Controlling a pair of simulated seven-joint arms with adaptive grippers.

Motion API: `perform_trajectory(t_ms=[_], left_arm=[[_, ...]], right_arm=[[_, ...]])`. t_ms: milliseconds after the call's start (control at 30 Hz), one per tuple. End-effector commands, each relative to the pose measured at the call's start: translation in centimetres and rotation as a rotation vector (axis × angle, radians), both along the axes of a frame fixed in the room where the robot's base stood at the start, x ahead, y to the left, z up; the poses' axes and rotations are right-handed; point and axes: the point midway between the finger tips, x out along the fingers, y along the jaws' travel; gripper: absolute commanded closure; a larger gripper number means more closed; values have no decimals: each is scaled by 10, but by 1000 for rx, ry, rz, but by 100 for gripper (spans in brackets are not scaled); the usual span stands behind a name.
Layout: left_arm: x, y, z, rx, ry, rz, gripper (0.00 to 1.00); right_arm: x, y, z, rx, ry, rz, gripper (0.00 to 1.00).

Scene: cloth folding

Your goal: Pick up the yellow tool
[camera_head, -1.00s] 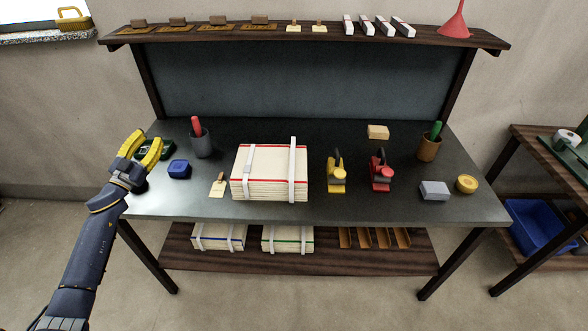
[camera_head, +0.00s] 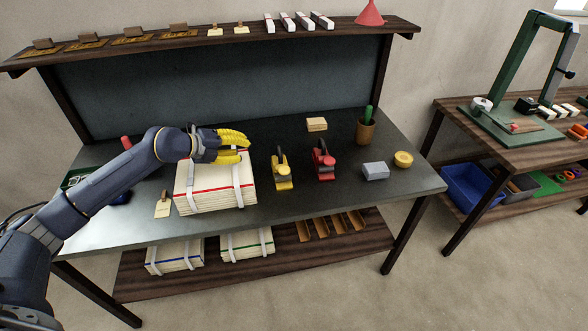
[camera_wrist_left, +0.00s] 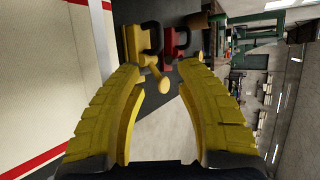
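The yellow tool (camera_head: 282,171) stands upright on the dark tabletop, just right of the strapped stack of boards. It has a dark handle on top. My left gripper (camera_head: 240,149) is above the right part of the stack, to the left of the yellow tool, with its yellow fingers pointing right. In the left wrist view the fingers (camera_wrist_left: 160,90) are spread apart with nothing between them. The yellow tool (camera_wrist_left: 136,48) shows there beyond the fingertips, beside the red tool. My right gripper is not in view.
The strapped stack (camera_head: 216,197) lies under my left gripper. A similar red tool (camera_head: 323,162) stands right of the yellow one. A grey block (camera_head: 375,171), a yellow round tin (camera_head: 403,159) and a cup (camera_head: 365,131) are farther right. The tabletop in front of both tools is clear.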

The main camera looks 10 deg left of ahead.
Motion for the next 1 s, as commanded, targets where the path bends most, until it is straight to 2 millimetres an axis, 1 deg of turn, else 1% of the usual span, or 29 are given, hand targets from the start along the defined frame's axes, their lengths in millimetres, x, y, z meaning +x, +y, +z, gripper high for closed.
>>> perform_trajectory(t_ms=[167,500,700,800,1000], left_arm=[[10,-8,-10,21,-1,-3,66],[53,-40,-41,20,-2,-2,66],[72,-54,-56,20,-3,-3,66],[78,-59,-61,21,-1,-3,66],[83,-62,-65,21,-2,-3,66]], right_arm=[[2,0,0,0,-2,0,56],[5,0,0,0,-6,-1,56],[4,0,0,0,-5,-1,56],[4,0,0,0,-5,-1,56],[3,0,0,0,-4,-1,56]])
